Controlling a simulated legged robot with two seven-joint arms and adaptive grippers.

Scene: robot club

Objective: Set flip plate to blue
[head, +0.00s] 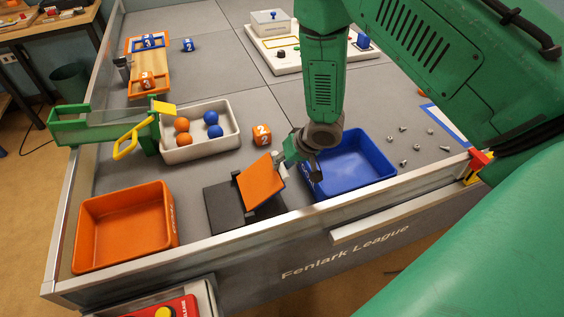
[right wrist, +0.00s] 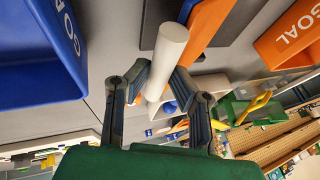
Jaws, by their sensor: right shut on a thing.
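The flip plate (head: 260,182) stands tilted up at the right side of its black base (head: 222,212), its orange face toward the head camera. My right gripper (head: 285,155) is at the plate's upper right edge. In the right wrist view its fingers (right wrist: 160,76) are closed around a pale round handle bar (right wrist: 170,48), with the orange plate (right wrist: 208,22) beside it. In the head view the gripper's fingertips are partly hidden behind the plate and wrist. My left gripper is not in view.
A blue bin (head: 355,165) stands close right of the plate, an orange bin (head: 125,228) to the left. Behind are a white tray (head: 198,152) with orange and blue balls and an orange numbered cube (head: 262,135). The field wall (head: 300,212) runs along the front.

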